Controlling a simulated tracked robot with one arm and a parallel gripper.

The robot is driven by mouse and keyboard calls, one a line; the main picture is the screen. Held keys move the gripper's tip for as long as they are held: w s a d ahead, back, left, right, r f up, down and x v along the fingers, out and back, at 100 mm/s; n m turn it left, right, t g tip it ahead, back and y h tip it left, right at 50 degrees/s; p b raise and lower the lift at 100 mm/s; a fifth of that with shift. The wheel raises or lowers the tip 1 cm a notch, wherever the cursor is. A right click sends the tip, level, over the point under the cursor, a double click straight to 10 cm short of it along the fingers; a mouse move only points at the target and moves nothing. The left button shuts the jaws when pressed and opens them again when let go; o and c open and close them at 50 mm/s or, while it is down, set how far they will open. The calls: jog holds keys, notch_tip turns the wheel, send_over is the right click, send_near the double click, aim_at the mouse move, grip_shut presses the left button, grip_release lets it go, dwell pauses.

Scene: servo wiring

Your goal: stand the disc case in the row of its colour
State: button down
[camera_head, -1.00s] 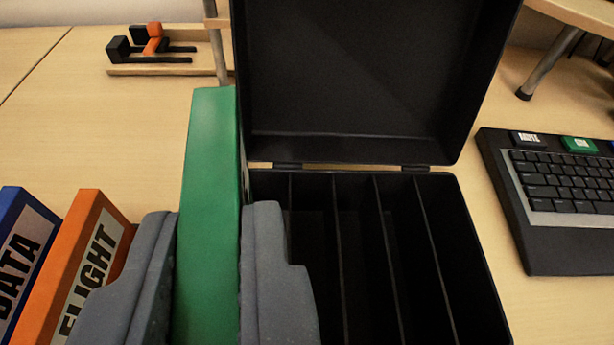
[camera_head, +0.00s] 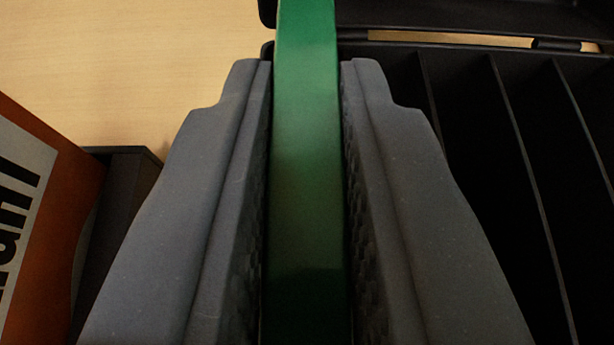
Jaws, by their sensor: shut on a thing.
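The green disc case (camera_head: 306,150) stands on edge between the two grey fingers of my gripper (camera_head: 306,75). The fingers are shut on it, one on each side. Its lower part is hidden. The open black disc box (camera_head: 455,37) lies to the right, with its hinge along the back. Upright dividers (camera_head: 528,165) split it into narrow rows, and the rows in view look empty. The case is at the box's left side; I cannot tell whether its bottom is inside. No row's colour mark is visible.
An orange case (camera_head: 60,215) with a white label stands at the left edge, close to my left finger. A dark grey edge (camera_head: 125,165) shows beside it. The wooden table (camera_head: 150,60) is bare at the upper left.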

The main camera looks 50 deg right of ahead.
jog(key=shift+f, duration=0.6)
jog(key=shift+r, duration=0.1)
jog(key=c, duration=1.4)
grip_release()
jog(key=shift+s+a+r, duration=0.15)
jog(key=shift+a+r, duration=0.05)
jog(key=shift+a, duration=0.1)
jog(key=p+v, duration=0.3)
jog(key=v, duration=0.8)
jog(key=shift+s, duration=0.15)
